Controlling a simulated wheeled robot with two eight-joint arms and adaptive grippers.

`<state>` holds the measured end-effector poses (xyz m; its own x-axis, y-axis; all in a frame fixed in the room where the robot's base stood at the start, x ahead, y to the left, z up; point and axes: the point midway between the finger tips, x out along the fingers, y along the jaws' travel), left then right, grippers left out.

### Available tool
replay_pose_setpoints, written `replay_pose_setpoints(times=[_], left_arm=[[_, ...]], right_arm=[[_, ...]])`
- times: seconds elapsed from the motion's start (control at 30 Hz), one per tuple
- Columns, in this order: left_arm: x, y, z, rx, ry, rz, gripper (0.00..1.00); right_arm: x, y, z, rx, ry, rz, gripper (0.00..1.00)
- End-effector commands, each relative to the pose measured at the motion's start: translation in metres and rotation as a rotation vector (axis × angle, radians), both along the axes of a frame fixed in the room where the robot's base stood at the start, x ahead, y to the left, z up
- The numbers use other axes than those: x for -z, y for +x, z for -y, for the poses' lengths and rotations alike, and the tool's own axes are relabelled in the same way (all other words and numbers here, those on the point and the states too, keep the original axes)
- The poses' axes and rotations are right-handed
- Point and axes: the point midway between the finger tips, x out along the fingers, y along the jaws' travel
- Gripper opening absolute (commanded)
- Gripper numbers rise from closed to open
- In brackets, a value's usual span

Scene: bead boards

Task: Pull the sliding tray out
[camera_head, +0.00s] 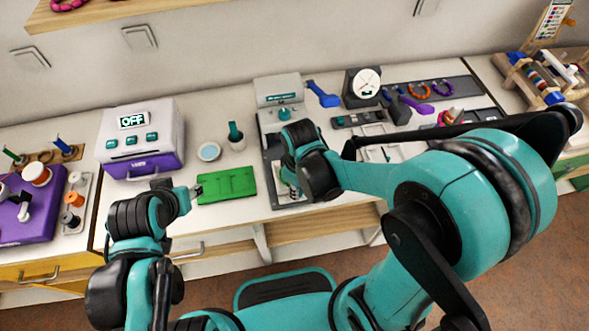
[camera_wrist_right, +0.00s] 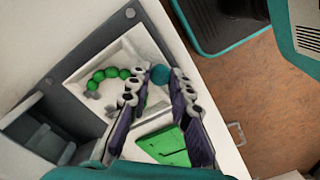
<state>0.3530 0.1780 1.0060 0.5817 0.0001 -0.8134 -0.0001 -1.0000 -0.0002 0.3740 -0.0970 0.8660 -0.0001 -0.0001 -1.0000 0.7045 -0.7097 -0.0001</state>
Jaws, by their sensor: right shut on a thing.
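The sliding tray (camera_wrist_right: 138,62) is a pale, shallow tray lying on a dark grey base plate (camera_wrist_right: 122,22) in the right wrist view. A bracelet of green beads lies in it. A round teal knob (camera_wrist_right: 159,75) shows at the tray's edge. My right gripper (camera_wrist_right: 160,88) is shut on this knob, its two purple fingers on either side. In the head view my right gripper (camera_head: 291,181) is over the front of the base plate (camera_head: 270,158) and hides most of the tray. My left gripper (camera_head: 195,191) is beside the green mat, its jaws too small to judge.
A grey press-like machine (camera_head: 279,89) stands at the back of the base plate. A green mat (camera_head: 227,185) lies to its left, near a white-and-purple box (camera_head: 143,137) reading OFF. A dial (camera_head: 362,86) and bracelets stand to the right. The floor before the counter is clear.

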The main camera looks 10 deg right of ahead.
Motion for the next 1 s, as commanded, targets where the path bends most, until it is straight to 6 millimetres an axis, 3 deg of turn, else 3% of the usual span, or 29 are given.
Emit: replay_pose_setpoints(times=[0.1, 0.4, 0.43, 0.5, 0.83, 1.0], left_arm=[[-0.002, 0.0, 0.0, 0.0, 0.0, 0.0, 0.42], [-0.001, 0.0, 0.0, 0.0, 0.0, 0.0, 0.42], [-0.001, 0.0, 0.0, 0.0, 0.0, 0.0, 0.42], [-0.001, 0.0, 0.0, 0.0, 0.0, 0.0, 0.42], [-0.001, 0.0, 0.0, 0.0, 0.0, 0.0, 0.42], [-0.001, 0.0, 0.0, 0.0, 0.0, 0.0, 0.42]], right_arm=[[0.0, -0.012, 0.0, -0.001, 0.0, 0.0, 0.0], [0.0, -0.016, 0.0, 0.0, 0.001, -0.005, 0.0], [0.0, -0.016, 0.0, 0.0, 0.001, -0.005, 0.23], [0.0, -0.016, 0.0, 0.0, 0.0, -0.006, 0.41], [-0.001, -0.014, 0.0, 0.0, 0.0, -0.001, 0.42], [-0.014, -0.014, 0.0, 0.0, 0.001, -0.001, 0.42]])
